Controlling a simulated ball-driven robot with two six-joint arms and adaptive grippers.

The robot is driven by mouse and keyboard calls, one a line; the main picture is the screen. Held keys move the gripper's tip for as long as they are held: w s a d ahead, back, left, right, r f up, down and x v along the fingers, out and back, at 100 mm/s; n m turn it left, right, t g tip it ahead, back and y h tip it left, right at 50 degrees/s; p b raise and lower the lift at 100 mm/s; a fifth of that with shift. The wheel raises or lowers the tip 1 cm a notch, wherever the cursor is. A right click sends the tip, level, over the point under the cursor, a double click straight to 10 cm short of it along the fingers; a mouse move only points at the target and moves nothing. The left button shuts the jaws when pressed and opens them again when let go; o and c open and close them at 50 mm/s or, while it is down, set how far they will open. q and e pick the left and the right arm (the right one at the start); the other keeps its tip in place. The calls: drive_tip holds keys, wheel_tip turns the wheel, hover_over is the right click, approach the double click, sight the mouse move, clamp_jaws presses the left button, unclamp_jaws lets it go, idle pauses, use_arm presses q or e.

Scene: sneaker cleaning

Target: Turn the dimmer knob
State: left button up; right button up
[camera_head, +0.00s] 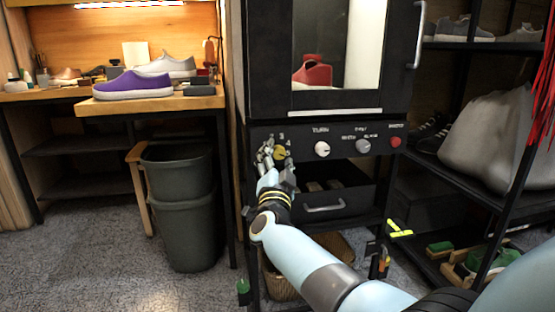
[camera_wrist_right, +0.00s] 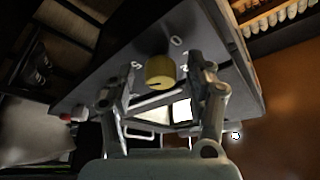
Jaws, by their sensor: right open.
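The yellow knob (camera_head: 280,152), with numerals around it, sits at the left end of the black cabinet's control panel (camera_head: 340,136). My right gripper (camera_head: 277,161) is in front of it, open, its fingers partly covering the knob's surroundings in the head view. In the right wrist view the yellow knob (camera_wrist_right: 160,72) shows between the two spread fingers, near their tips. I cannot tell whether either finger touches it. My left gripper is not in view.
A white knob (camera_head: 322,149), a grey knob (camera_head: 363,146) and a red button (camera_head: 396,142) share the panel. A drawer with a handle (camera_head: 324,208) is below. A grey bin (camera_head: 180,205) stands left; a shoe rack (camera_head: 462,178) stands right.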

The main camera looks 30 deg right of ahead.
drive_tip(key=v, duration=0.7)
drive_tip(key=shift+s+f, duration=0.15)
drive_tip(key=shift+s, duration=0.05)
drive_tip(key=shift+a+f, duration=0.1)
drive_tip(key=shift+a, duration=0.05)
